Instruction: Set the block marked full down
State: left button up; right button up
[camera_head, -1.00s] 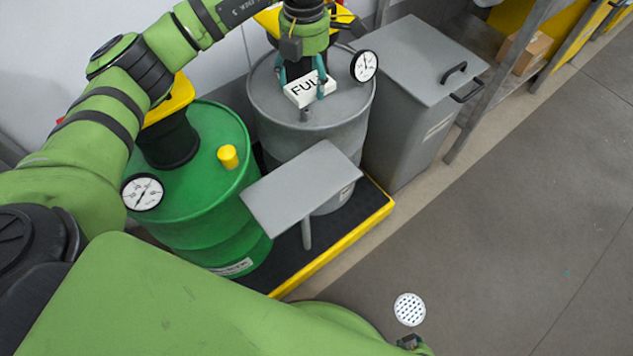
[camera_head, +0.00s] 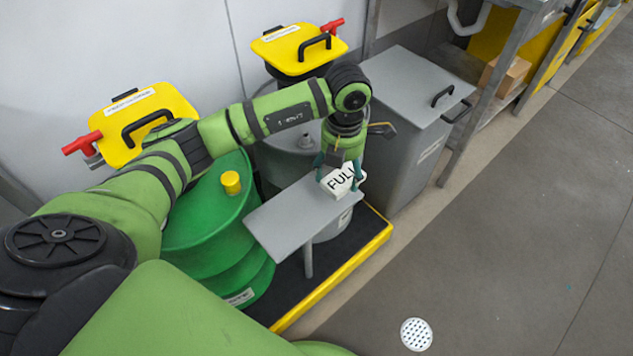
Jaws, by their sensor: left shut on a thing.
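The white block marked FULL (camera_head: 337,182) is held in my left gripper (camera_head: 341,172), which is shut on it. The block is at the right end of the small grey shelf (camera_head: 290,222), over or on its top; I cannot tell whether it touches. The label faces up toward the camera. My right gripper is not in view.
A green drum (camera_head: 205,235) stands left of the shelf and a grey drum (camera_head: 280,165) behind it, partly hidden by my arm. Yellow funnel lids (camera_head: 298,45) stand at the back. A grey lidded bin (camera_head: 405,140) is to the right. Open floor (camera_head: 500,230) lies at right.

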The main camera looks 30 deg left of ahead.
pick_arm(q)
send_over(317, 192)
jog(key=f, duration=0.2)
jog(key=shift+w+d+f, duration=0.15)
jog(key=shift+d+f, duration=0.1)
jog(key=shift+f, duration=0.1)
jog(key=shift+a+f, duration=0.25)
jog(key=shift+f, duration=1.9)
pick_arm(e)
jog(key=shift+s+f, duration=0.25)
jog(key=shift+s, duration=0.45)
pick_arm(q)
jog(key=shift+f, duration=0.1)
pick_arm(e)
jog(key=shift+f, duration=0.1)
pick_arm(q)
jog(key=o, duration=1.1)
jog(key=shift+o, duration=0.2)
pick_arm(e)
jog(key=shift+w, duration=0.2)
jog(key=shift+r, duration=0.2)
